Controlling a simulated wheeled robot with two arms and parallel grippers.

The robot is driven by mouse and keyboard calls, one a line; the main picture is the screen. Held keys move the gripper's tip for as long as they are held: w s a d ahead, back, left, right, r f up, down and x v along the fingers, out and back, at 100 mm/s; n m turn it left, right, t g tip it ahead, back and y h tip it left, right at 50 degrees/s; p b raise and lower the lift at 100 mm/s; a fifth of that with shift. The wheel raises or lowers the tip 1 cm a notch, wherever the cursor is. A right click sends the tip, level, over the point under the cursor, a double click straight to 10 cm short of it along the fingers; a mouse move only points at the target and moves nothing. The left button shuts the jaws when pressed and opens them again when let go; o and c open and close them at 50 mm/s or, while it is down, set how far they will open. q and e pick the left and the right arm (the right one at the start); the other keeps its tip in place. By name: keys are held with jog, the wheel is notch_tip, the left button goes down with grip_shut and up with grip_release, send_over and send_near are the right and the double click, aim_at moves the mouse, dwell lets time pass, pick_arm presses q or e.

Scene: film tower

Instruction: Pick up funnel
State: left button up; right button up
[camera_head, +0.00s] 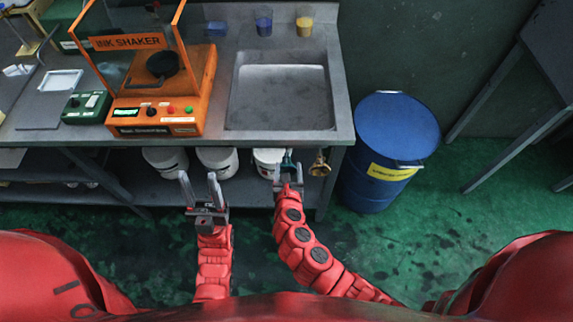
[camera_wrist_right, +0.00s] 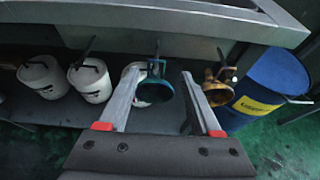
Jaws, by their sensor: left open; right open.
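Two funnel-like things hang under the front edge of the bench: a teal one (camera_wrist_right: 155,86) and a brass one (camera_wrist_right: 217,88). In the head view the brass one (camera_head: 320,165) is plain, while the teal one (camera_head: 288,160) is mostly hidden behind my right gripper (camera_head: 288,170). In the right wrist view my right gripper (camera_wrist_right: 162,72) is open, and the teal funnel shows between its fingers, apparently beyond them and not held. The brass funnel is right of the fingers. My left gripper (camera_head: 199,178) is open and empty, pointing at the bench front.
The bench (camera_head: 225,139) carries an orange ink shaker (camera_head: 155,128) and a sink (camera_head: 279,96). White buckets (camera_head: 217,160) stand on the shelf below. A blue drum (camera_head: 390,140) stands right of the bench. Green floor in front is clear.

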aim_at(286, 158)
jog(key=shift+w, duration=0.65)
jog(key=x, duration=0.3)
jog(key=p+x, duration=0.1)
jog(key=shift+w+a, duration=0.15)
jog(key=shift+a, duration=0.15)
grip_shut()
